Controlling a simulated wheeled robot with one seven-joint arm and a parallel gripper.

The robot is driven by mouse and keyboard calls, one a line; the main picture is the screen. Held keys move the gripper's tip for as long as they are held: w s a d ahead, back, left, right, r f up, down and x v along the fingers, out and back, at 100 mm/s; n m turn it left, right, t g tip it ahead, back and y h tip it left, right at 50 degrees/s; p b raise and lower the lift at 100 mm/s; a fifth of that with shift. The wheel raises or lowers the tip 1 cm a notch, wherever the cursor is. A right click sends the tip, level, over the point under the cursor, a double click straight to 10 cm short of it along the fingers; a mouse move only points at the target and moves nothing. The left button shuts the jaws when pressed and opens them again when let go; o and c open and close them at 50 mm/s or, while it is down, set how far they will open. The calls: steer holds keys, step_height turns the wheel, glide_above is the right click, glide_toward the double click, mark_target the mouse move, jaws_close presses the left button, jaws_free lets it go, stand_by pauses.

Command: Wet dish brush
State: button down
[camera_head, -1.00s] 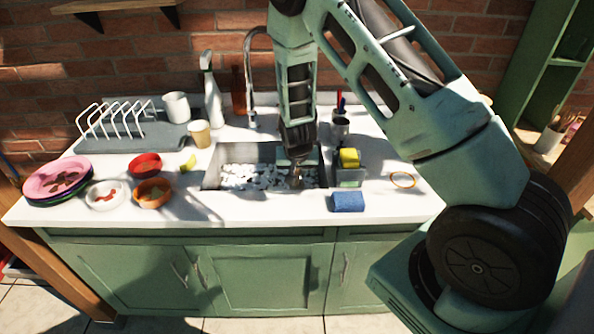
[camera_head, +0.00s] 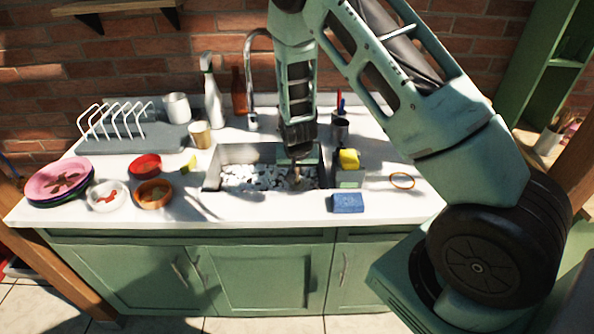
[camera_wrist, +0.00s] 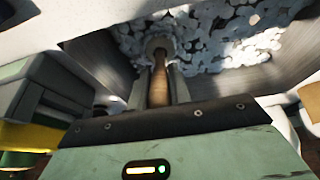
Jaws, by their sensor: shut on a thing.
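My gripper (camera_head: 297,172) points down inside the right part of the sink (camera_head: 246,154). It is shut on the dish brush, whose brown wooden handle (camera_wrist: 159,88) stands between the two fingers in the wrist view. The pale round brush head (camera_wrist: 160,45) lies beyond the fingertips, close to the white foam. The foam (camera_head: 252,178) covers much of the sink floor and also shows in the wrist view (camera_wrist: 205,40). I cannot tell whether the bristles touch the water.
A caddy (camera_head: 349,179) with a yellow sponge (camera_head: 349,159) stands right of the sink. A blue sponge (camera_head: 347,203) lies in front. The faucet (camera_head: 251,75) rises behind. Bowls (camera_head: 153,194), plates (camera_head: 58,180) and a dish rack (camera_head: 112,123) are left.

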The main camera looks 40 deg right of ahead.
step_height(320, 180, up, 14)
steer(key=p, duration=0.9)
steer(key=shift+p, duration=0.35)
stand_by(0.3)
